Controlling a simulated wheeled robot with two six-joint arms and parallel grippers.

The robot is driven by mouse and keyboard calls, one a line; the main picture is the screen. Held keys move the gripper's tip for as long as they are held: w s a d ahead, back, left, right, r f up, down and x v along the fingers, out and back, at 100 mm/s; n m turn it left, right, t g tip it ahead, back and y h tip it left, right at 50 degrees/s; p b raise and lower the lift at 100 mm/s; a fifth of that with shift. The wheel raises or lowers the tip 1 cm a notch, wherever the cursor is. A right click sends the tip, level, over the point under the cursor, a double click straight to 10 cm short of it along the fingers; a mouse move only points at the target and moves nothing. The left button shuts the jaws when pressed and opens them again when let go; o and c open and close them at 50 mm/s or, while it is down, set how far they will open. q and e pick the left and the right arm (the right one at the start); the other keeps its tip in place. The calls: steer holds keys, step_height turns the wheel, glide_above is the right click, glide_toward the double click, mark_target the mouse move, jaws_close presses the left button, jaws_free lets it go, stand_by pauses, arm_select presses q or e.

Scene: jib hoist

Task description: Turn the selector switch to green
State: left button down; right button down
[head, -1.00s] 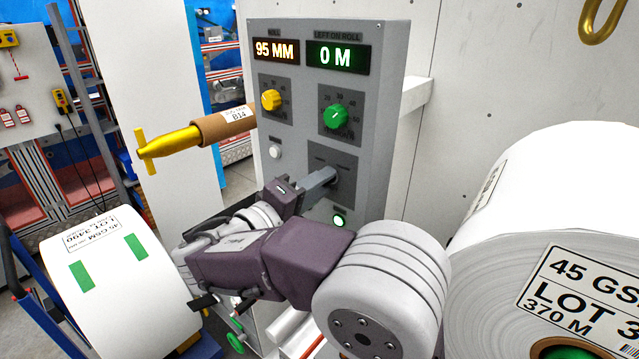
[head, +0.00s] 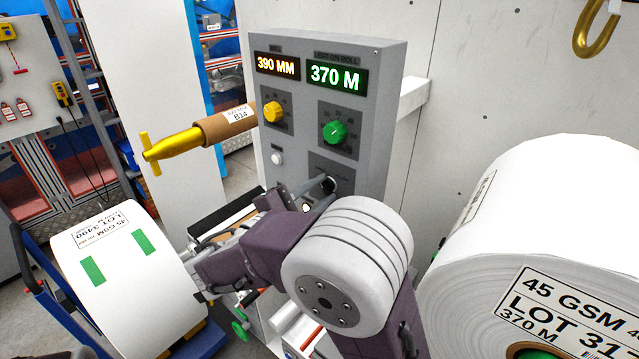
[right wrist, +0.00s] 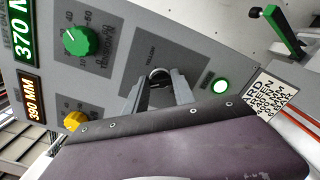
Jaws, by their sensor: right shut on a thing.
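The grey control panel (head: 385,110) faces me in the head view. Its selector switch (right wrist: 160,75) is a small dark knob on a dark plate, low on the panel. My right gripper (right wrist: 162,80) is shut on the switch, one finger on each side. A "YELLOW" label shows beside it in the right wrist view; a green label is not readable there. In the head view my right gripper (head: 326,188) and arm hide most of the switch. My left gripper is not in view.
The panel bears a yellow dial (head: 272,112), a green dial (head: 334,132) and displays reading 390 MM and 370 M. A large white roll (head: 540,220) stands close on the right, another white roll (head: 125,270) at left. A yellow hook (head: 597,30) hangs upper right.

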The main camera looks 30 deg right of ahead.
steer(key=shift+r+n+p, duration=0.1)
steer(key=shift+n+p, duration=0.7)
steer(key=shift+n, duration=0.2)
steer(key=c, duration=1)
jaws_free()
steer(key=shift+c, duration=0.2)
steer(key=shift+a, duration=0.2)
steer(key=b+v, duration=0.3)
steer(key=v, duration=0.5)
steer(key=shift+s+a, duration=0.2)
steer(key=shift+a, duration=0.05)
